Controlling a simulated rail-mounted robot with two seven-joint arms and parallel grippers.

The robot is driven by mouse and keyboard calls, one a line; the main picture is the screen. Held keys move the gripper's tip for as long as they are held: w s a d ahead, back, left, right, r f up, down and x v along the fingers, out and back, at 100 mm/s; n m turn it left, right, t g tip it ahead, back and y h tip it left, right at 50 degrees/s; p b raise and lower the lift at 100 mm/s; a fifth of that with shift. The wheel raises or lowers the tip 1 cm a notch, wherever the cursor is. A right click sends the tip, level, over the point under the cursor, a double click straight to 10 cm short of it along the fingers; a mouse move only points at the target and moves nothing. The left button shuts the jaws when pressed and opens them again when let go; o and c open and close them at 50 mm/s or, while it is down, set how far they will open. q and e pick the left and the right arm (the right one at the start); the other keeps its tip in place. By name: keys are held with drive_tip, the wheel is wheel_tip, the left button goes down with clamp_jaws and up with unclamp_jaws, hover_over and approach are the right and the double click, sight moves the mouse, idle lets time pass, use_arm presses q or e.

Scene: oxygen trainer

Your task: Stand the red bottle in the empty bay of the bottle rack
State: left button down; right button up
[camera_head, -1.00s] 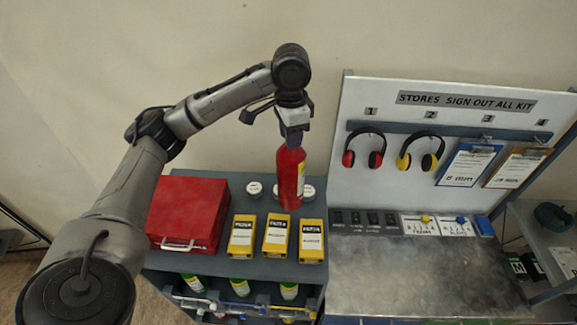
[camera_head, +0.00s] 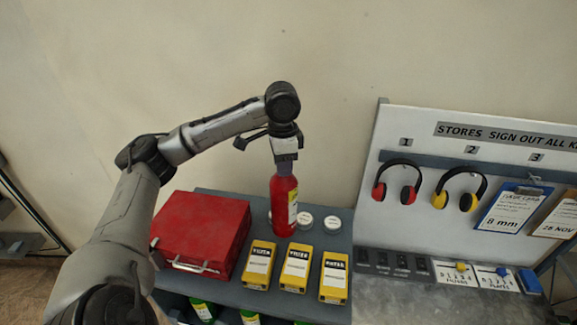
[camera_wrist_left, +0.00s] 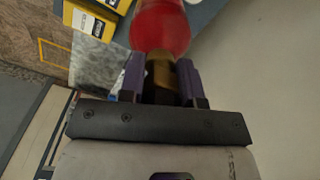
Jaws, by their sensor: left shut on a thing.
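The red bottle (camera_head: 284,208) hangs upright below my left gripper (camera_head: 286,163) in the head view. It has a pale yellow-white label on its right side. My left gripper is shut on its neck; the left wrist view shows the red body (camera_wrist_left: 160,24) beyond the fingers (camera_wrist_left: 160,80). In the head view the bottle's base overlaps the shelf top behind the yellow boxes; I cannot tell whether it touches. Green bottles (camera_head: 203,310) show at the bottom edge, below the shelf top, probably in the rack. The empty bay is not visible. My right gripper is out of view.
A red case (camera_head: 205,228) lies left of the bottle. Yellow boxes (camera_head: 296,268) stand in a row in front, with white round tins (camera_head: 305,221) behind. A sign-out board (camera_head: 480,160) with ear defenders (camera_head: 398,182) rises at the right.

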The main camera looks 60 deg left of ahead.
use_arm(q)
drive_tip(key=shift+f+b, duration=0.3)
drive_tip(key=shift+f, duration=1.75)
drive_tip(key=c, duration=0.8)
unclamp_jaws()
drive_tip(key=shift+f, duration=0.1)
wheel_tip(320, 180, up, 11)
drive_tip(key=p, duration=0.4)
drive_tip(key=shift+r, duration=0.25)
drive_tip(key=shift+o, duration=0.8)
drive_tip(key=shift+r+p, duration=0.35)
drive_tip(key=shift+p, duration=0.15)
drive_tip(key=o, duration=0.6)
